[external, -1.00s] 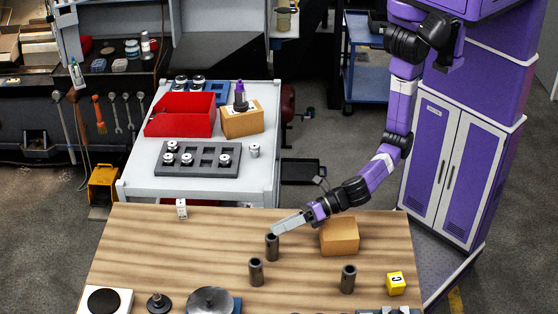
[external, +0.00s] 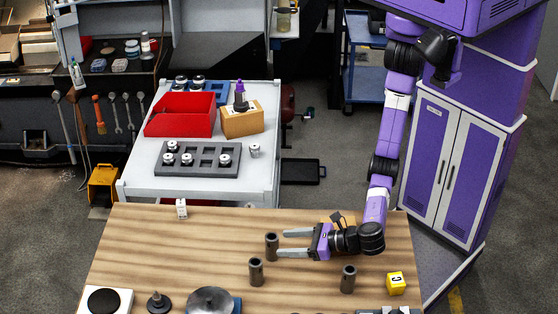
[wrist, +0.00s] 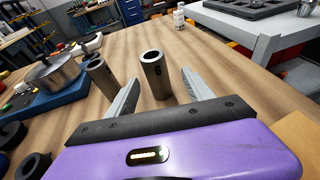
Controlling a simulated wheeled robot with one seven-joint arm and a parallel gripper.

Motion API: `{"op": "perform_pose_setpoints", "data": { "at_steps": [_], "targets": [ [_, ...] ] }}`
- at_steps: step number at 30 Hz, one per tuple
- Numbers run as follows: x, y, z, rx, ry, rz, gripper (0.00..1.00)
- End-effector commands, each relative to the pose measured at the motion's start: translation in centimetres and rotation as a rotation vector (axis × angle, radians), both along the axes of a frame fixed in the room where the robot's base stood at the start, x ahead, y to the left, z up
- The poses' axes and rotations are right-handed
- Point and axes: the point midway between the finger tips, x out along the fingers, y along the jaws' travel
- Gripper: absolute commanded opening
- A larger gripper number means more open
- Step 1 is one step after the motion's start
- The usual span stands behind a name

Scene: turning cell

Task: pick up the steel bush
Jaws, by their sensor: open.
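Three dark grey hollow steel bushes stand upright on the wooden table: one in the middle (external: 272,247), one nearer the front (external: 256,272), one to the right (external: 348,280). My gripper (external: 281,243) is open and empty, low and level, its fingers pointing left at the middle bush. In the wrist view, that bush (wrist: 156,78) stands in the gap between the fingertips (wrist: 160,77), apart from both. A second bush (wrist: 98,76) stands outside the left finger. A dark ring-shaped top (wrist: 33,166) shows at the lower left.
A cardboard box (external: 338,218) is partly hidden behind my gripper. A yellow cube marked C (external: 396,283) lies at the right. A metal pot-like part (external: 210,300) and a black knobbed part (external: 158,302) are at the front. The table's left middle is clear.

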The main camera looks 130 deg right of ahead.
Motion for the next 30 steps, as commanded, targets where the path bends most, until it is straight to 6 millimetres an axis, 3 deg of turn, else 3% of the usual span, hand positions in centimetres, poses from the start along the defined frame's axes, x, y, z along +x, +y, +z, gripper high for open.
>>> {"op": "perform_pose_setpoints", "data": {
  "at_steps": [12, 21, 30],
  "targets": [
    [3.1, -3.7, -1.4, 0.001, -0.001, 0.0, 0.61],
    [3.4, -4.0, -1.6, 0.001, -0.002, 0.001, 0.59],
    [3.3, -4.0, -1.6, 0.001, -0.001, 0.002, 0.0]
  ]
}}
